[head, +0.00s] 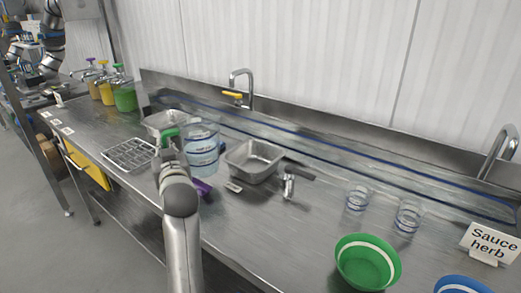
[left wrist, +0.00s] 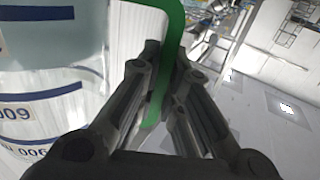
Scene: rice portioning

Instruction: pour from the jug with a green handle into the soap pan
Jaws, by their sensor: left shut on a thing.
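The clear jug (head: 203,158) with blue bands stands roughly upright left of the counter's middle; its green handle (head: 169,133) faces left. My left gripper (head: 166,145) is shut on that handle. In the left wrist view the green handle (left wrist: 172,30) passes between the fingers (left wrist: 165,62), with the jug wall (left wrist: 50,85) at left. I cannot tell whether the jug's base touches the counter. A steel pan (head: 254,160) sits just right of the jug. Another steel pan (head: 160,121) is behind it at left. No label shows which is the soap pan. My right gripper is not in view.
A wire rack (head: 130,154) lies left of the jug. A dark-handled metal tool (head: 290,182) lies right of the near pan. Two clear cups (head: 358,197) and a green bowl (head: 368,262) stand further right. A faucet (head: 240,85) rises behind.

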